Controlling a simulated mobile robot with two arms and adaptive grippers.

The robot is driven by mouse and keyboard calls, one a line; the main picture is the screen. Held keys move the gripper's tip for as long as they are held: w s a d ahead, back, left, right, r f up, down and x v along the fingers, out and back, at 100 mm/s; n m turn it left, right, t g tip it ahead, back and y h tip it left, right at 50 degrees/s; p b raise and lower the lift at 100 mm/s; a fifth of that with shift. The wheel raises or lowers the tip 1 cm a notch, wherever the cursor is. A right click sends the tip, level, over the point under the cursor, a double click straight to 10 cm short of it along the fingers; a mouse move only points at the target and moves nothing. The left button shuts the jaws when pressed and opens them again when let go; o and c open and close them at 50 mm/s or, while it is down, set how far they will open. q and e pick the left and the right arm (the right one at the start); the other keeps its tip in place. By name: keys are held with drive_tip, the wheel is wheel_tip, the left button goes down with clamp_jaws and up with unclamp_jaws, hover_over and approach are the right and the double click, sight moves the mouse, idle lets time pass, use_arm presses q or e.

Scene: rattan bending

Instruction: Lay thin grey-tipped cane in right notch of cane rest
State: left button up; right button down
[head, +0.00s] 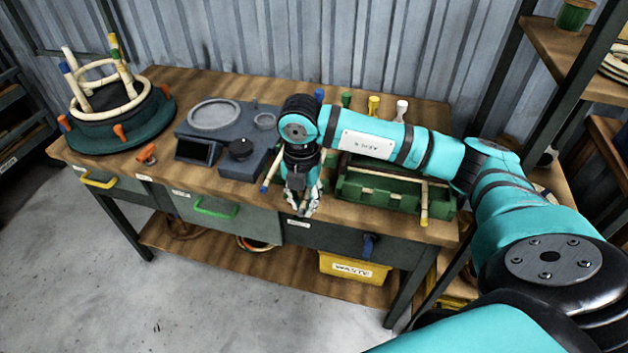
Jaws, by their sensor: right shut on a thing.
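My right gripper (302,205) points down at the front of the bench, left of a green slatted crate (350,192). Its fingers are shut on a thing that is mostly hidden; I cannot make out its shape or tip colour. A cane (424,203) with a yellowish tip lies across the right part of the crate. Another cane (270,172) with a coloured tip lies just left of my gripper, partly behind it. I cannot pick out the grey tip or the right notch of the cane rest for certain. My left gripper is not in view.
A dark scale-like device (240,160) stands left of my gripper. A round former with bent cane (118,125) stands at the far left. Several upright coloured ends, one yellow (374,105), stand behind my arm. A yellow waste bin (352,270) is below.

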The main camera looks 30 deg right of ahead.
drive_tip(key=w+d, duration=0.1)
drive_tip(key=d, duration=0.1)
drive_tip(key=w+d+p, duration=0.1)
drive_tip(key=w+d, duration=0.3)
drive_tip(key=shift+w+f, duration=0.15)
drive_tip(key=shift+f, duration=0.2)
wheel_tip(320, 180, down, 3)
drive_tip(key=shift+f+p, duration=0.15)
drive_tip(key=shift+p, duration=0.6)
drive_tip(key=shift+f, duration=0.3)
drive_tip(key=c, duration=1.2)
unclamp_jaws()
drive_tip(key=shift+c, duration=0.2)
drive_tip(key=shift+r, duration=0.1)
drive_tip(key=shift+r, duration=0.25)
wheel_tip(320, 180, up, 12)
drive_tip(key=shift+f+b, duration=0.15)
drive_tip(key=shift+b, duration=1.1)
